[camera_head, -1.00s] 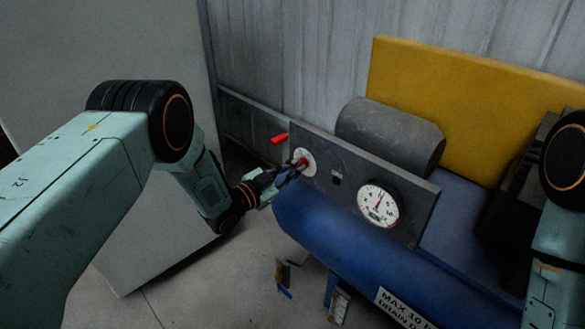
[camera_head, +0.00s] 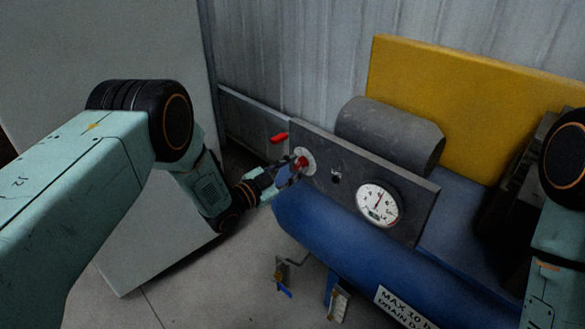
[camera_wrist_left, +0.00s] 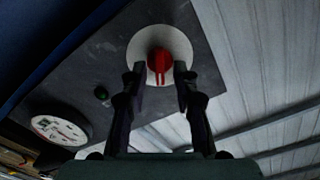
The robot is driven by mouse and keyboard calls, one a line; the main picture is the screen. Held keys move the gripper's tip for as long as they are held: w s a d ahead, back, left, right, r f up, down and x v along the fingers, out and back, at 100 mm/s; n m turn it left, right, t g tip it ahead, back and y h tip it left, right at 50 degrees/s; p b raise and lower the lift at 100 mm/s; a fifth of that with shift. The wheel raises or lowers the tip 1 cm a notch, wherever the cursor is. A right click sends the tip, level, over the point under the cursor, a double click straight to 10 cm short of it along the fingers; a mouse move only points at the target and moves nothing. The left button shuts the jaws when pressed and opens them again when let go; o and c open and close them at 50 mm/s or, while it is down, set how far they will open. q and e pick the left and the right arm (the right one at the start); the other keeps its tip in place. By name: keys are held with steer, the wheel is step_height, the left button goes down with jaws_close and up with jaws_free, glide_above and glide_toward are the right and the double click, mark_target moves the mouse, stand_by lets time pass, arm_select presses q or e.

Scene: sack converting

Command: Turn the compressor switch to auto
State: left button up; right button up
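The compressor switch is a red knob (camera_head: 301,162) on a round white plate (camera_head: 309,160), at the left end of the grey panel (camera_head: 408,184). In the left wrist view the red knob (camera_wrist_left: 159,61) shows a pale-edged slot or mark toward my gripper. My left gripper (camera_head: 288,172) is at the knob in the head view. In the left wrist view its fingers (camera_wrist_left: 160,76) are spread, one on each side of the knob's near end, with gaps visible. Labels on the plate are not readable. My right gripper is out of view; only part of that arm shows.
A pressure gauge (camera_head: 377,206) and a small dark button (camera_head: 336,177) are on the panel. A red lever (camera_head: 279,138) sticks out behind the panel's left end. The blue tank (camera_head: 350,247) lies below, and a yellow guard (camera_head: 470,100) stands behind. A grey cabinet (camera_head: 120,60) is at left.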

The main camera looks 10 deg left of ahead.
arm_select(q)
steer(key=v, duration=1.2)
stand_by(0.5)
steer(key=s+a+f+n+g+y+p, duration=0.1)
steer(key=s+a+f+n+g+y, duration=0.1)
steer(key=s+f+n+g+y, duration=1)
steer(key=s+f+n+g+h+p, duration=0.1)
steer(key=s+g+h+p, duration=0.1)
steer(key=s, duration=2.5)
steer(key=shift+s+g+p, duration=0.25)
steer(key=shift+g+p, duration=0.25)
steer(key=shift+p, duration=0.15)
